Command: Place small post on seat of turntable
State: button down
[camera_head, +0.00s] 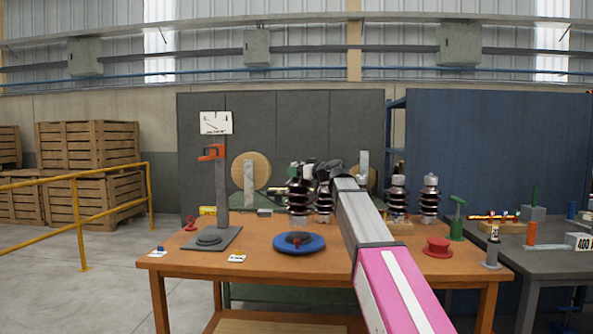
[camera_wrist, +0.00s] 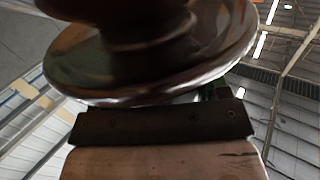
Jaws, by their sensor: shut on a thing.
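The turntable (camera_head: 316,243) is a blue disc with a dark raised seat and a small red part at its centre, on the orange-brown table. Two dark ribbed posts show behind it: a larger one (camera_head: 299,196) and a smaller one (camera_head: 324,203), partly hidden by my arm. My gripper (camera_head: 325,172) is at the top of the smaller post and shut on a post; the head view does not clearly show the fingers. In the wrist view a glossy brown ribbed post (camera_wrist: 150,70) fills the top, close to the lens. The contact with the fingers is hidden.
More ribbed posts (camera_head: 429,198) stand at the right of the table (camera_head: 340,268). A red spool (camera_head: 437,247) is at the front right. A grey gauge stand (camera_head: 222,190) rises left of the turntable. The table's front left is mostly clear apart from small tags.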

aim_at(304, 181)
jog(key=shift+f, duration=1.9)
jog(key=shift+c, duration=0.6)
grip_release()
jog(key=shift+f, duration=0.15)
jog(key=shift+s+d, duration=0.15)
jog(key=shift+s, duration=0.05)
jog(key=v, duration=1.1)
jog(key=shift+s+d+r, duration=0.15)
jog(key=shift+d+r, duration=0.05)
jog(key=shift+d, duration=0.05)
